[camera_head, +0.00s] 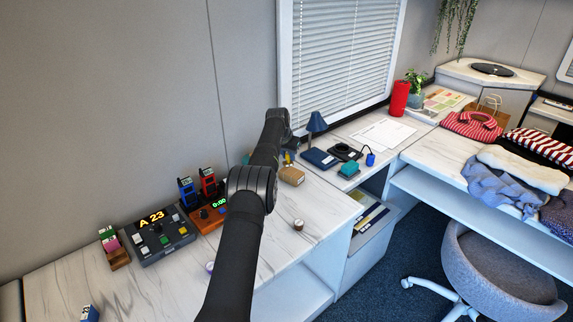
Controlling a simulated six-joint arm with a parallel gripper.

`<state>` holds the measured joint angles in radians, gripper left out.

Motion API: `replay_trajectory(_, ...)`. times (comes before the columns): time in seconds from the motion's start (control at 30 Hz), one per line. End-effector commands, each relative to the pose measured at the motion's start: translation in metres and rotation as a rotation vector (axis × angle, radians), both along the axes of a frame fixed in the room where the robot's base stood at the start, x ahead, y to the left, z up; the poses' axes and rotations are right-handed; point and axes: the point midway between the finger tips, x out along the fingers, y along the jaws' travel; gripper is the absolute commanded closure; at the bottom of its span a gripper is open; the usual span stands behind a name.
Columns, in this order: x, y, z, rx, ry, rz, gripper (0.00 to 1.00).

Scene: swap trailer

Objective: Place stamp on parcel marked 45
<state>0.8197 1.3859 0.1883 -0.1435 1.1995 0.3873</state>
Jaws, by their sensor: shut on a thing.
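My black arm rises from the bottom middle and bends over the desk. My gripper is not visible; the arm's own links hide that area. A small brown box (291,176), which looks like a parcel, lies on the white marble-look desk (325,205) just right of the arm. No number can be read on it. Small blue and yellow bits (287,157) show beside the arm behind the box, too small to make out. I cannot pick out the stamp for sure. A small round white-and-brown item (298,224) stands near the desk's front edge.
A dark panel showing "A 23" (151,219), an orange timer (219,203), and blue (188,192) and red (208,182) devices stand at left. A blue lamp (316,123) and a teal item (348,170) are at right. A grey chair (490,275) stands below.

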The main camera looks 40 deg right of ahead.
Motion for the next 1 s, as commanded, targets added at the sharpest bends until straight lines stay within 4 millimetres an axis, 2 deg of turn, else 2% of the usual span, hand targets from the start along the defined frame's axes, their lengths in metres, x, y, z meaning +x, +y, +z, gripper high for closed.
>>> replay_trajectory(0.23,0.008,0.003,-0.009,0.001,0.001,0.001,1.00)
replay_trajectory(0.5,0.007,0.003,-0.044,0.000,0.002,0.001,1.00)
replay_trajectory(0.87,0.007,0.003,-0.048,0.000,0.002,0.001,1.00)
replay_trajectory(0.9,0.007,0.003,-0.048,0.000,0.000,0.001,0.74)
replay_trajectory(1.0,0.007,0.003,-0.048,0.000,0.000,0.001,0.57)
